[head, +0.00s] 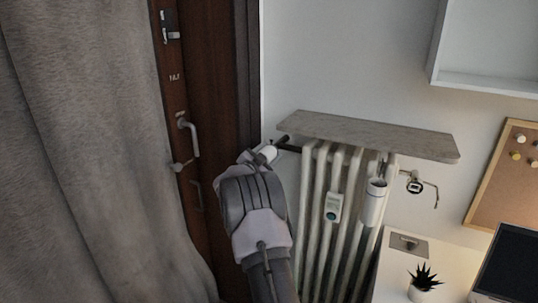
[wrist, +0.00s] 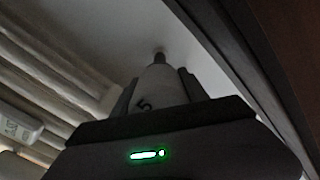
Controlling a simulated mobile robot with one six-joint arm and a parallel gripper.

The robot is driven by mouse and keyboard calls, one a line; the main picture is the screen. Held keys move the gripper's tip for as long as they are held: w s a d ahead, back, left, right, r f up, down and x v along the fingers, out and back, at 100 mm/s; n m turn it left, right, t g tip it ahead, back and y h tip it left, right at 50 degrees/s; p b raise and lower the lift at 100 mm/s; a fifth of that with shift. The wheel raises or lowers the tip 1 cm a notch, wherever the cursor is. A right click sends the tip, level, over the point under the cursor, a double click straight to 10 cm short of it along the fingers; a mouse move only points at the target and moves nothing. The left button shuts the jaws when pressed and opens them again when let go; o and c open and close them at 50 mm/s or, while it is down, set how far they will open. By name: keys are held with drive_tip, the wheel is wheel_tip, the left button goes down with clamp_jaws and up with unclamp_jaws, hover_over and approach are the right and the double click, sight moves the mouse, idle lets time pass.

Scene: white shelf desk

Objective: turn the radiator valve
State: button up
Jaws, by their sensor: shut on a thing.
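The radiator valve (head: 270,152) is a white knob at the upper left end of the radiator (head: 324,200), below the grey shelf board. My gripper (head: 262,157) is at the knob in the head view, and its fingers partly hide it. In the wrist view, the white valve knob (wrist: 159,88) with a dark digit that looks like 5 sits between the two dark fingers of my gripper (wrist: 160,92). The gripper is shut on the knob. The fingertips and the far side of the knob are hard to make out.
A grey shelf board (head: 370,135) overhangs the radiator. A dark brown door (head: 215,120) with a handle and a grey curtain (head: 85,150) stand close on the left. A white cylinder (head: 374,203) and a small meter (head: 333,207) are on the radiator front. A potted plant (head: 423,286) stands lower right.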

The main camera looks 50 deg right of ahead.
drive_tip(key=o, duration=1.4)
drive_tip(key=shift+c, duration=0.2)
drive_tip(key=p+v, duration=0.3)
drive_tip(key=v, duration=1.4)
drive_tip(key=shift+a+p, duration=0.25)
drive_tip(key=shift+p, duration=0.15)
drive_tip(key=shift+r, duration=0.1)
